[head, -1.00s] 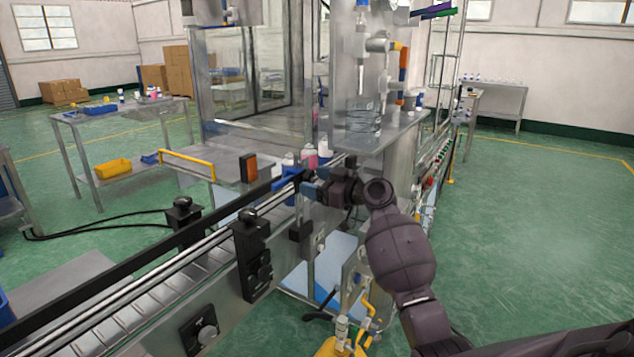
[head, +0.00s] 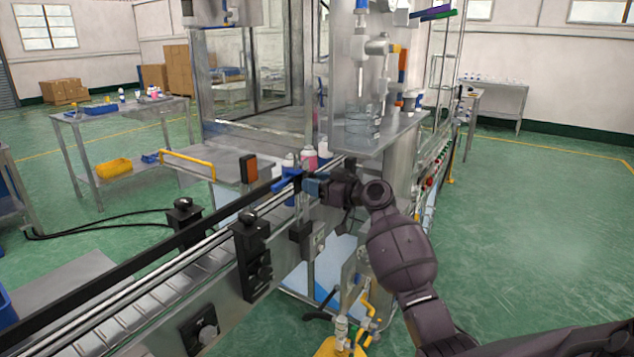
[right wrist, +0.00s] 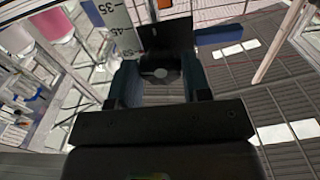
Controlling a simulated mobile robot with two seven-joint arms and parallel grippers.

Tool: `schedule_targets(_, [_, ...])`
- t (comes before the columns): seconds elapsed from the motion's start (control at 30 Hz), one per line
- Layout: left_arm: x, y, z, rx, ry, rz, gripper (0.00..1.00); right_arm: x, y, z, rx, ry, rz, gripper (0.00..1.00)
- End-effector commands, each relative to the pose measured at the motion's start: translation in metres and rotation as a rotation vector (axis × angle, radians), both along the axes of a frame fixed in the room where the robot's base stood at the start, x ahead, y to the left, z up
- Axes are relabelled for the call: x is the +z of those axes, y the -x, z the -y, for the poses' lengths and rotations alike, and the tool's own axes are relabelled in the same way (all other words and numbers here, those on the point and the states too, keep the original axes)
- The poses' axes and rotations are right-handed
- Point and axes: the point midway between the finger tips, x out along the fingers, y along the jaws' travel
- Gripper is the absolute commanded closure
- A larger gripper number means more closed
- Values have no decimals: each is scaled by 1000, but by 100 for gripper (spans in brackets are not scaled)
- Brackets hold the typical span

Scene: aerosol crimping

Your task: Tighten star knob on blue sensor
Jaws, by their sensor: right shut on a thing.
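The blue sensor (head: 287,180) is clamped at the conveyor rail near the machine, in the middle of the head view. My right gripper (head: 309,187) reaches it from the right side. In the right wrist view its two dark blue fingers (right wrist: 161,84) stand on either side of a dark knob (right wrist: 160,70) with a light round centre, and the gripper is shut on it. The fingers and wrist hide most of the knob in the head view. My left gripper is not in view.
The conveyor (head: 135,313) runs from lower left to the machine, with black knobbed brackets (head: 251,250) on its side. A pink bottle (head: 309,158) stands behind the sensor. A yellow-based fitting (head: 342,345) is below. The green floor at right is clear.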

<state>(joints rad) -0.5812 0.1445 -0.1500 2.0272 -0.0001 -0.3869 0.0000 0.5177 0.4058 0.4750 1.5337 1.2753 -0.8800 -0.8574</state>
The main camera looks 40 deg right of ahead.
Motion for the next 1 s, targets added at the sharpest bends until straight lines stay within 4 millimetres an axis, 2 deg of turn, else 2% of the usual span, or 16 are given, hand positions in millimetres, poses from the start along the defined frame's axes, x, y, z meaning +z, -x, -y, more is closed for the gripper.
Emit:
schedule_targets(0.47, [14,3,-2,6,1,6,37,3,1,-2,1,-417,-173,80])
schedule_targets(0.7, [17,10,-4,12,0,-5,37,4,1,-2,0,-628,-259,80])
schedule_targets(1.0, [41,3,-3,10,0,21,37,5,1,-2,0,-888,-367,80])
